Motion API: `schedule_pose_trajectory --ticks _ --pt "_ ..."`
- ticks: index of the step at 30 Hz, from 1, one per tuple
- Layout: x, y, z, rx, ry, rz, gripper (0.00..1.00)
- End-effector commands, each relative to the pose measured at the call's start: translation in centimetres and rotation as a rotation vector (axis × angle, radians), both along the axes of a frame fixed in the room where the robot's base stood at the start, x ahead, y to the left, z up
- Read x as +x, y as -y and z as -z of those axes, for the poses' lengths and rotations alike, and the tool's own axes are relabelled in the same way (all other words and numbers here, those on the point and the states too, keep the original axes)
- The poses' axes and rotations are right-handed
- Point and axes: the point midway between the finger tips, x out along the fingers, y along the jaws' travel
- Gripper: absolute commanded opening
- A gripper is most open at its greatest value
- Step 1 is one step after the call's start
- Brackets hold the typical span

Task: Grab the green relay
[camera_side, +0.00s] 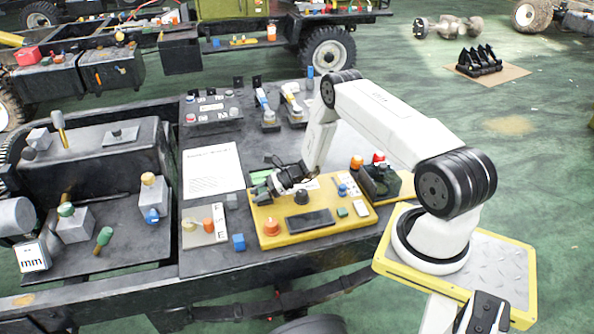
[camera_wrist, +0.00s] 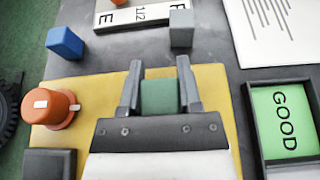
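The green relay (camera_wrist: 160,97) is a small dark green block. In the wrist view it sits between the two grey fingers of my gripper (camera_wrist: 160,80) and fills the gap, with both fingers against its sides. Its lower part is hidden by the gripper body. In the side view my gripper (camera_side: 277,183) is low over the left part of the yellow panel (camera_side: 290,240). I cannot tell whether the relay touches the panel. Another small green block (camera_side: 342,212) lies on the right of the panel.
An orange knob (camera_wrist: 52,108) stands on the panel's near-left corner. A blue block (camera_wrist: 65,43) and a grey block (camera_wrist: 181,28) stand beyond its edge. A green "GOOD" display (camera_wrist: 287,120) is to the right in the wrist view. A white paper (camera_side: 212,170) lies behind.

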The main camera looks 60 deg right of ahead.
Motion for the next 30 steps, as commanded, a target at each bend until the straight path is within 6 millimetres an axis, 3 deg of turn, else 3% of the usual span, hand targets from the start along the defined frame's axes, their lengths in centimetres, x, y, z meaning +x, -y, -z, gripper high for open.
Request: schedule_pose_trajectory --ticks 1,3,17,30 --pt "0.0 0.0 0.0 0.000 0.000 0.000 0.22" --pt "0.0 0.0 0.0 0.000 0.000 0.000 0.00" --pt "0.0 0.0 -0.3 0.000 0.000 0.000 0.00" --pt "-0.5 -0.1 -3.8 0.001 0.000 0.000 0.00"
